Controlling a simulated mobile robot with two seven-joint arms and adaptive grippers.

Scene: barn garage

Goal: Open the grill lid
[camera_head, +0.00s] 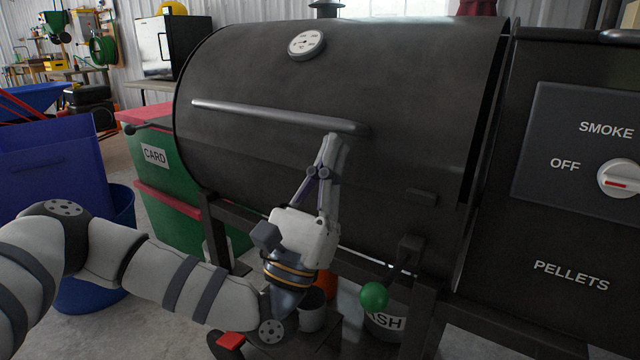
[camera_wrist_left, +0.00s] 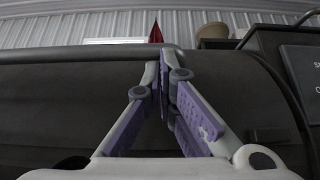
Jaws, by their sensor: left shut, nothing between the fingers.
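The dark grill lid (camera_head: 400,80) is a large black barrel with a round gauge (camera_head: 306,44) near its top; it looks closed. Its long grey handle (camera_head: 270,115) runs across the front and also shows in the left wrist view (camera_wrist_left: 90,55). My left gripper (camera_head: 334,140) is shut with its fingertips at the right part of the handle, at or just under the bar. In the left wrist view the purple-padded fingers (camera_wrist_left: 162,58) meet right by the handle's end, with nothing between them. I cannot tell whether they touch the bar. My right gripper is not in view.
A pellet box with a control panel (camera_head: 580,145) adjoins the grill on the right. A green ball (camera_head: 374,296) and ash bucket (camera_head: 385,325) sit below. A green card bin (camera_head: 160,185) and blue bins (camera_head: 50,165) stand left.

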